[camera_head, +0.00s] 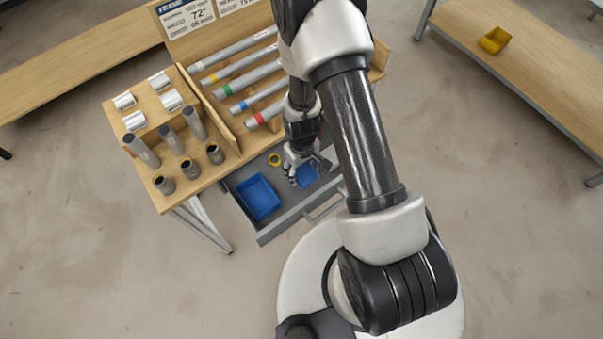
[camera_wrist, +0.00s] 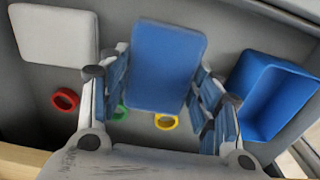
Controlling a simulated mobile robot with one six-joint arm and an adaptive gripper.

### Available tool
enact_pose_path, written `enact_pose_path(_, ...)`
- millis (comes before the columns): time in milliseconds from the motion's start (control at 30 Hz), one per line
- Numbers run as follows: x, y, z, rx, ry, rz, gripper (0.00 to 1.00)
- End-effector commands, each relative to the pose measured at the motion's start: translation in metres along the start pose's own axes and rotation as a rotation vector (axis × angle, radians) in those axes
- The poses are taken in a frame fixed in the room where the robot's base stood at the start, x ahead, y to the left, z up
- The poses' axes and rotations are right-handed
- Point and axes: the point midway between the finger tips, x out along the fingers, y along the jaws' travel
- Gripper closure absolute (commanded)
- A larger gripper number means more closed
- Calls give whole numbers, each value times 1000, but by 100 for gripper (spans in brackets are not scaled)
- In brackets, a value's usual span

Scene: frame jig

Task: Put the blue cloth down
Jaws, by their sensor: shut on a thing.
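The blue cloth (camera_wrist: 168,62) is a flat rounded rectangle between the two fingers of my gripper (camera_wrist: 162,88) in the wrist view. My gripper is shut on it. In the head view my gripper (camera_head: 303,163) reaches down over the open grey drawer (camera_head: 283,219), with the blue cloth (camera_head: 307,177) at its tips. I cannot tell whether the cloth touches the drawer floor.
A blue tray (camera_head: 258,197) sits in the drawer, and a yellow ring (camera_head: 274,159) lies near it. The wrist view also shows a white flat piece (camera_wrist: 53,34), a red ring (camera_wrist: 65,100) and a green ring (camera_wrist: 120,112). Tubes (camera_head: 250,88) lie on the bench above.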

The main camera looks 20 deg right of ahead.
Motion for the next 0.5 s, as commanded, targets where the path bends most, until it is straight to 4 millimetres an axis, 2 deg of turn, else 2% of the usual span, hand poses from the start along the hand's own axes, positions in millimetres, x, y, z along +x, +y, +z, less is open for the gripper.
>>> enact_pose_path(100, 23, 0, 1, 0, -3, -1, 66)
enact_pose_path(200, 34, 0, 1, 0, -2, -1, 66)
enact_pose_path(500, 34, 0, 0, 0, -1, 0, 66)
